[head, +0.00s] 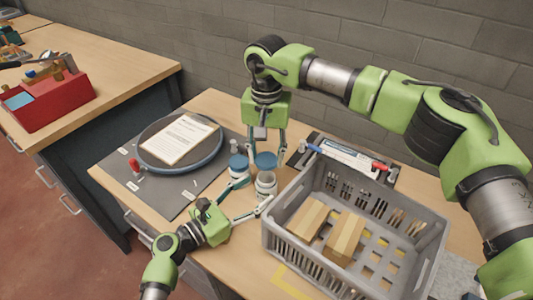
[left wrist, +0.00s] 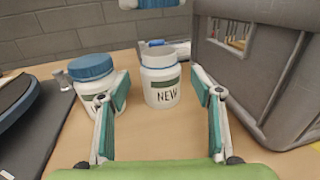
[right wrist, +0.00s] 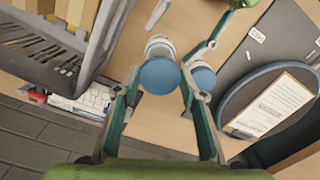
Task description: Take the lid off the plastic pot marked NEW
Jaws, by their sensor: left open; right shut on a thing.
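The white pot marked NEW (left wrist: 161,86) stands upright on the wooden table with its top uncovered; it also shows in the head view (head: 265,186). My right gripper (head: 266,156) is shut on a blue lid (right wrist: 160,76), held above the pot and apart from it. My left gripper (left wrist: 160,88) is open, its fingers on either side of the pot with gaps. A second white pot with a blue lid on (left wrist: 92,72) stands just left of it; its label is partly hidden by a left finger.
A grey crate (head: 290,240) with cardboard boxes stands close right of the pots. A dark mat (head: 165,195) with a round tray and a paper (head: 178,138) lies to the left. A red box (head: 50,100) is on another bench. Markers lie behind the crate.

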